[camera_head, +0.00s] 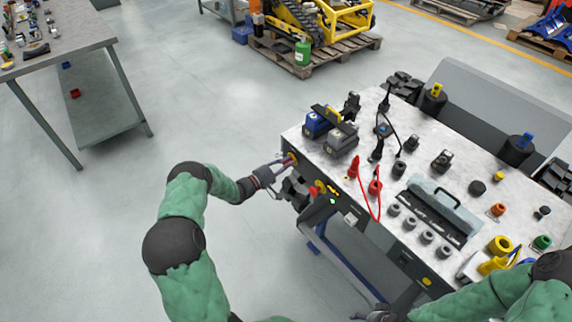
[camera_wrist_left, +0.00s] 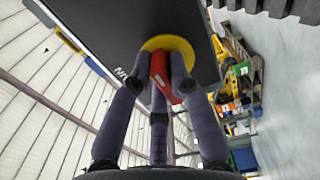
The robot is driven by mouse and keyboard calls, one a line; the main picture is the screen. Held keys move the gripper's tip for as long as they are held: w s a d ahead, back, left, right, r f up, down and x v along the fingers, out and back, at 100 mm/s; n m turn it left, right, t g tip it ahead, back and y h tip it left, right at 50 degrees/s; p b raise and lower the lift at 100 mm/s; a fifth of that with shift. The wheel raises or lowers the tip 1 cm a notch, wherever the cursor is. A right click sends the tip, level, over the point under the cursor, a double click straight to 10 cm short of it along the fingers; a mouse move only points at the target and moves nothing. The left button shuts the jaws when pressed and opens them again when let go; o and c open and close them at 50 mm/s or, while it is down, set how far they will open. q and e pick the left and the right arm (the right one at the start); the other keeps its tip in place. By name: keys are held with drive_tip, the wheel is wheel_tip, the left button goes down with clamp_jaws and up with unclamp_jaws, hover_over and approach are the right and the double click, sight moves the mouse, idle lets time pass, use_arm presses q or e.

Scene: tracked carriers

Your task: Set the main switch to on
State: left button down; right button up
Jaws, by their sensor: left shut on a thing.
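The main switch has a red handle on a yellow round plate, set in the dark front panel of the workbench. In the left wrist view the yellow plate (camera_wrist_left: 172,46) and the red handle (camera_wrist_left: 162,70) are right at my fingertips. My left gripper (camera_wrist_left: 160,76) is shut on the red handle, with fingers on both sides of it. In the head view my left gripper (camera_head: 283,163) reaches the bench's left front corner, where the switch (camera_head: 292,158) is partly hidden by the fingers. Part of my right gripper (camera_head: 382,314) shows low at the bottom edge; its fingers are unclear.
A red and yellow button (camera_head: 315,191) sits on the same panel, right of the switch. Open floor lies left of the bench.

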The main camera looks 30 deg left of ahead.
use_arm(q)
drive_tip(key=c, duration=1.1)
unclamp_jaws()
drive_tip(key=shift+c, duration=0.2)
drive_tip(key=v, duration=1.2)
drive_tip(key=shift+d, duration=0.1)
